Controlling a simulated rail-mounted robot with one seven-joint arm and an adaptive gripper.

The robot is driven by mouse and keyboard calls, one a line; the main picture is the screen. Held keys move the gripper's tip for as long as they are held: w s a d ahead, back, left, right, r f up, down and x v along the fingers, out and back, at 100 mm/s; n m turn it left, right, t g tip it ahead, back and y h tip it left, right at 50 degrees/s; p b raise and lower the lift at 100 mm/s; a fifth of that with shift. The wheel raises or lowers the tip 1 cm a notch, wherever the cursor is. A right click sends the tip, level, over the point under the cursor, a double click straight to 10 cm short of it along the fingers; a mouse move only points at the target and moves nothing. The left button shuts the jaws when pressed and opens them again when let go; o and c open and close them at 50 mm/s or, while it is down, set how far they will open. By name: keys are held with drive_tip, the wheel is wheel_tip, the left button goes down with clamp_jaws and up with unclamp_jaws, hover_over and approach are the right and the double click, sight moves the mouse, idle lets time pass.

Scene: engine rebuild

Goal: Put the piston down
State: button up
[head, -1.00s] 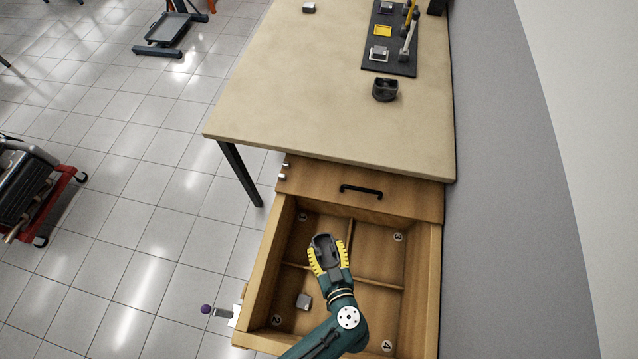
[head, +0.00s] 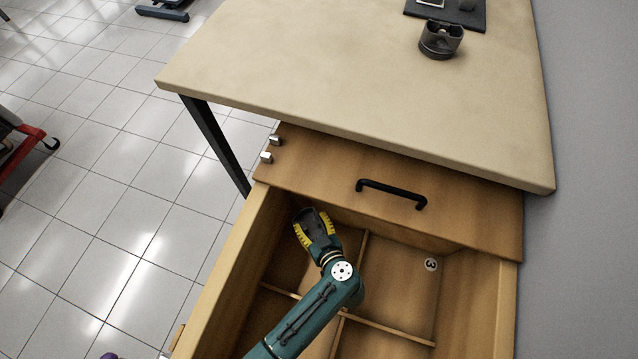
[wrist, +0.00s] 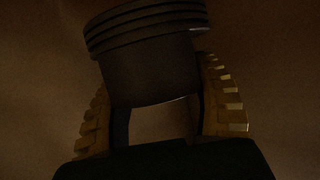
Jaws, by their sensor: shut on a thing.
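My gripper (head: 314,229) is shut on a dark piston (head: 311,217), with a yellow ribbed finger on either side. It is over the back left compartment of the open wooden drawer (head: 272,213), near its back left corner. In the wrist view the piston (wrist: 150,62) shows its ring grooves at the top, between the fingers (wrist: 160,115), and is slightly tilted. The brown surface behind it is dim, and I cannot tell whether the piston touches the floor of the drawer.
Another dark, piston-like part (head: 440,42) stands on the table (head: 340,70) above the drawer, near a black mat (head: 470,15). Wooden dividers (head: 388,332) split the drawer. The back right compartment, marked 3 (head: 431,264), looks empty.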

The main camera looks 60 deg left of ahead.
sight(312, 232)
wheel_tip(312, 232, down, 9)
drive_tip(key=b, duration=0.5)
drive_tip(key=shift+w+f+b, duration=0.2)
drive_tip(key=shift+f+b, duration=0.1)
drive_tip(key=shift+b, duration=0.2)
drive_tip(key=shift+r, duration=0.15)
drive_tip(key=o, duration=1.3)
drive_tip(key=shift+f, duration=0.2)
drive_tip(key=shift+c, duration=0.2)
